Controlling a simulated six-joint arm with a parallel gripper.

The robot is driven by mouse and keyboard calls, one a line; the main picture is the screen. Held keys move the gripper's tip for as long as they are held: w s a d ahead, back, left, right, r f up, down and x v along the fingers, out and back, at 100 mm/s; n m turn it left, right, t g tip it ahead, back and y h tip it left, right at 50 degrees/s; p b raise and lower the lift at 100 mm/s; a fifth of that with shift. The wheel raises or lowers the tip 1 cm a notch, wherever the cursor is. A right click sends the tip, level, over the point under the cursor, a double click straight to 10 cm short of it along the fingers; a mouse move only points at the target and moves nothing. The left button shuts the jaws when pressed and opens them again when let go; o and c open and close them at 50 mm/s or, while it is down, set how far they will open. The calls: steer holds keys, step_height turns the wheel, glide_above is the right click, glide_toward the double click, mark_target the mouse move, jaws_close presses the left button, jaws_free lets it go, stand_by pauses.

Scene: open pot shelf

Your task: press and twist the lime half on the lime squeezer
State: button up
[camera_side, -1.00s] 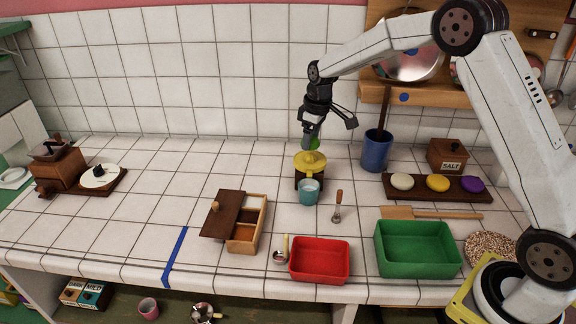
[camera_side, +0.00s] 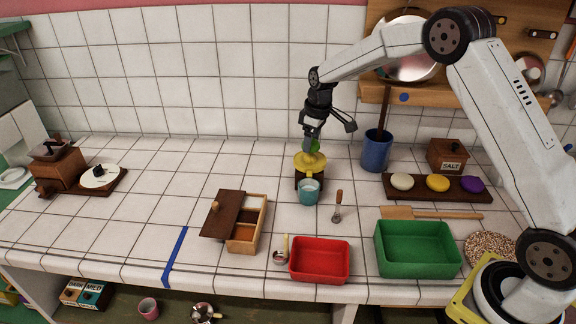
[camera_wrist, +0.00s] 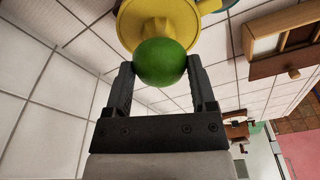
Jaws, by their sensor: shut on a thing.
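My gripper (camera_side: 313,146) is shut on the green lime half (camera_side: 316,145). In the wrist view the lime half (camera_wrist: 160,62) sits between the two fingertips of my gripper (camera_wrist: 161,78). The yellow lime squeezer (camera_side: 310,162) stands on a dark base directly below the lime half, with a teal cup (camera_side: 308,191) in front of it. In the wrist view the squeezer (camera_wrist: 150,18) lies just past the lime half and is partly covered by it. I cannot tell whether the lime half touches the squeezer's cone.
A wooden box with a sliding lid (camera_side: 223,215) stands front left. A blue pot (camera_side: 376,151) stands to the right. A red tray (camera_side: 320,261) and a green tray (camera_side: 417,250) are at the front. A small wooden-handled tool (camera_side: 338,206) lies right of the cup.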

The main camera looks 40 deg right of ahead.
mark_target(311, 151)
steer(key=shift+f, duration=1.3)
steer(key=shift+f, duration=0.6)
stand_by(0.9)
steer(key=o, duration=1.1)
steer(key=shift+r, duration=0.35)
steer(key=c, duration=1.1)
steer(key=shift+c, duration=0.5)
